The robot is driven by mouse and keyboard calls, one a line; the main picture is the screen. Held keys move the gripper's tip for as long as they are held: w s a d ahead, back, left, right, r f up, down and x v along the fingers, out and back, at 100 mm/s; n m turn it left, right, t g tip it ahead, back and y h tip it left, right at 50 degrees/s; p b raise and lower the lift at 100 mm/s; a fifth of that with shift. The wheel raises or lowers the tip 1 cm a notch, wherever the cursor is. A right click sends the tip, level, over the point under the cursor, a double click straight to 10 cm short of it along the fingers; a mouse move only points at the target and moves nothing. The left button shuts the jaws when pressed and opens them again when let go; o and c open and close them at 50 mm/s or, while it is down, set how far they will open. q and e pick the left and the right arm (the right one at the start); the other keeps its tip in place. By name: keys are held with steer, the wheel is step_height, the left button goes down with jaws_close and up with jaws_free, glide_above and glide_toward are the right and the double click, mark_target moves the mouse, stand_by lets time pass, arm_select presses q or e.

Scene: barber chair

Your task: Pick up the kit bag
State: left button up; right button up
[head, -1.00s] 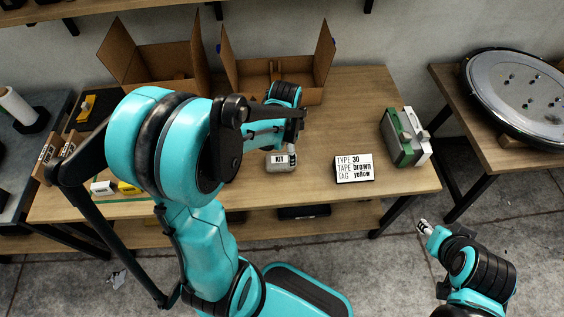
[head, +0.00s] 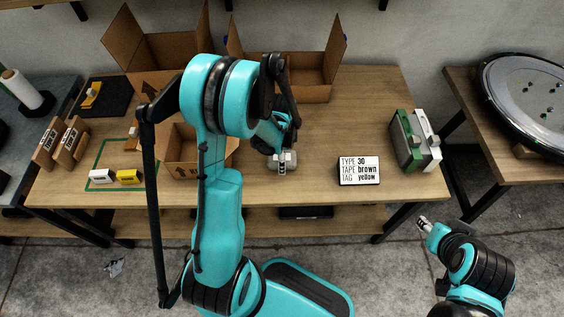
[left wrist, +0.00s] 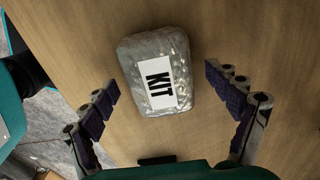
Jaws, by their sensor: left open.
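The kit bag (left wrist: 140,48) is a small grey, shiny wrapped packet with a white KIT label. In the left wrist view it lies flat on the wooden table, ahead of and between the spread fingers of my left gripper (left wrist: 170,108). The fingers look apart from it. In the head view the kit bag (head: 288,165) is partly hidden under my left gripper (head: 283,152), which is over it near the table's front edge. My right gripper (head: 424,223) is small in the head view, off the table at the lower right; its fingers are too small to judge.
A sign (head: 358,182) reading TYPE 30, TAPE brown, TAG yellow stands right of the bag. Green and white cases (head: 408,140) stand further right. Open cardboard boxes (head: 305,75) stand at the back, and another box (head: 182,155) stands left. The table between bag and sign is clear.

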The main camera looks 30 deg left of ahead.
arm_select(q)
steer(key=c, duration=1.4)
steer(key=shift+r, duration=0.15)
